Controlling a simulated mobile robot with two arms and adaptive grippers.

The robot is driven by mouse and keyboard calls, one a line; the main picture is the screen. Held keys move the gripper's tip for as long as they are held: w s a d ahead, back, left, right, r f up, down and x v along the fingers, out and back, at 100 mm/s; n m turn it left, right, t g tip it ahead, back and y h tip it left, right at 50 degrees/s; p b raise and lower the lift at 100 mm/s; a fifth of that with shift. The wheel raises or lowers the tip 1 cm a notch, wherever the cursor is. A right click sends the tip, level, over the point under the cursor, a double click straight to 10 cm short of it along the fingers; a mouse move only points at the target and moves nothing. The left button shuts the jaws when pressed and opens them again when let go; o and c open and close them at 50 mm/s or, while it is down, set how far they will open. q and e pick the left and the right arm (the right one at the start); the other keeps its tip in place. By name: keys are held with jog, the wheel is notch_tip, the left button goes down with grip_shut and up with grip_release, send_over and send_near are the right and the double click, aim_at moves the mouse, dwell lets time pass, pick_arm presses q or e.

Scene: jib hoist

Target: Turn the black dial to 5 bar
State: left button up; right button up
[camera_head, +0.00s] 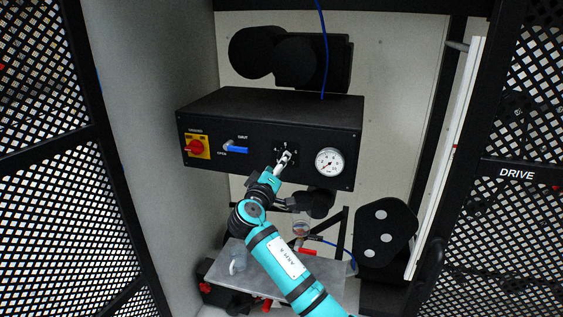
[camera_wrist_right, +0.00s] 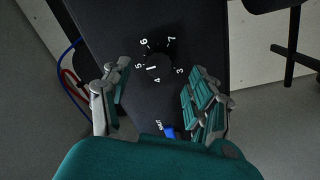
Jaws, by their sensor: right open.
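The black dial (camera_wrist_right: 162,62) is in the wrist view, on the dark panel of the control box (camera_head: 232,112). White numbers from 3 to 7 ring it, and its short white mark points left, close to the 5. My right gripper (camera_wrist_right: 156,78) is open, with one finger to each side of the dial and a visible gap to each. In the head view my right gripper (camera_head: 287,157) is in front of the dial's spot and hides most of it. My left gripper is not in view.
Right of the dial is a round white gauge (camera_head: 329,162), its reading too small to tell. Left are a blue lever (camera_head: 237,149) and a red knob on a yellow plate (camera_head: 196,146). Mesh doors (camera_head: 45,110) flank the cabinet. A grey shelf (camera_head: 225,275) lies below.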

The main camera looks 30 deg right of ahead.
jog(key=v, duration=0.8)
jog(key=shift+s+a, duration=0.15)
jog(key=shift+a, duration=0.05)
jog(key=w+a+f+n+y, duration=0.1)
jog(key=a+f+n+y, duration=0.15)
jog(key=f, duration=0.95)
jog(key=a+f+n+y, duration=0.1)
jog(key=f+n+y, duration=0.15)
jog(key=f, duration=0.95)
jog(key=s+a+f+g+y, duration=0.25)
jog(key=s+f, duration=0.25)
jog(key=f, duration=0.6)
jog(key=s+a+f+g+y, duration=0.1)
jog(key=s+f+g+y, duration=0.15)
jog(key=s+f, duration=0.65)
jog(key=s+a+f+g+y, duration=0.15)
jog(key=s+f, duration=0.45)
jog(key=f, duration=0.6)
jog(key=s+f+m+g+y, duration=0.1)
jog(key=s+f, duration=0.3)
jog(key=s, duration=0.7)
jog(key=s+a+f+m+g+y, duration=0.1)
jog(key=s+f, duration=0.4)
jog(key=s, duration=0.7)
jog(key=s+f+m+g+y, duration=0.1)
jog(key=s+f, duration=0.4)
jog(key=s, duration=0.7)
jog(key=shift+a+f+m+g, duration=0.2)
jog(key=shift+a+m+g, duration=0.15)
jog(key=shift+g, duration=0.3)
